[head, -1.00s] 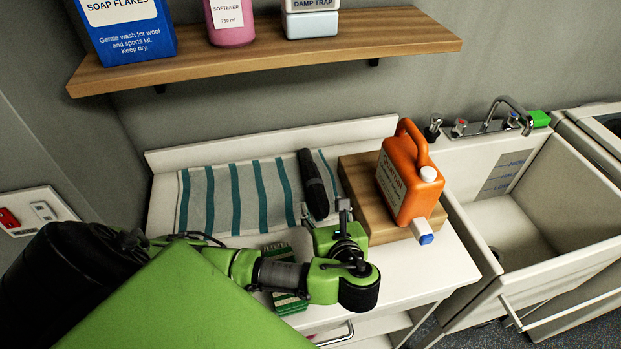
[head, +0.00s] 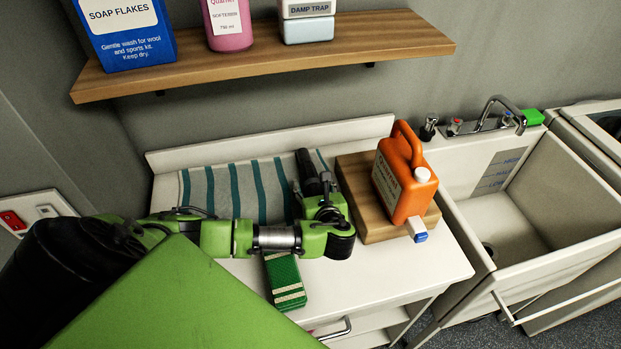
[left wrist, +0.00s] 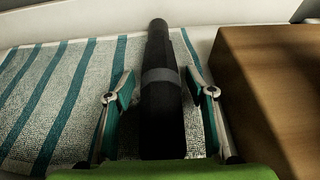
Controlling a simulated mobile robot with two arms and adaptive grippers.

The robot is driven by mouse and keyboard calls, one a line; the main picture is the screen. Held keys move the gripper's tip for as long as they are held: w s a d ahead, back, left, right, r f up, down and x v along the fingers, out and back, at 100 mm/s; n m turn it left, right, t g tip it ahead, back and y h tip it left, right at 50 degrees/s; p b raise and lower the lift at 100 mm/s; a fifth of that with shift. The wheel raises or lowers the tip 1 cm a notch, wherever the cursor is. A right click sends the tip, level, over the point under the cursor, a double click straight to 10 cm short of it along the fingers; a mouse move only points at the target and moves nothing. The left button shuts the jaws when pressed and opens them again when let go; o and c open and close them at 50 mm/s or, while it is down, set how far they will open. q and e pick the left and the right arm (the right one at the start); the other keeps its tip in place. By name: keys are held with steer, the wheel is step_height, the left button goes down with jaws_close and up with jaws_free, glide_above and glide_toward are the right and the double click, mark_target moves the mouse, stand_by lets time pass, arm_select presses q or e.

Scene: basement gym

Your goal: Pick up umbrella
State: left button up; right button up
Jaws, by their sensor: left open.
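The umbrella is a dark folded cylinder (head: 308,172) lying on the striped towel on the counter, pointing toward the wall. In the left wrist view the umbrella (left wrist: 161,95) has a grey band around its middle and lies between my gripper's fingers. My left gripper (head: 317,190) is over the umbrella's near part in the head view. It also shows in the left wrist view (left wrist: 161,92), open, with one finger on each side of the umbrella and visible gaps. Part of the umbrella's near end is hidden by the gripper. My right gripper is not in view.
A wooden block (head: 358,205) with an orange jug (head: 402,178) stands close to the right of the umbrella. The striped towel (head: 225,195) lies to the left. A green striped item (head: 285,282) lies in front. A shelf (head: 270,52) hangs above; a sink (head: 535,205) is right.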

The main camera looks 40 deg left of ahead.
arm_select(q)
steer(key=c, duration=1.4)
steer(key=shift+r, duration=0.1)
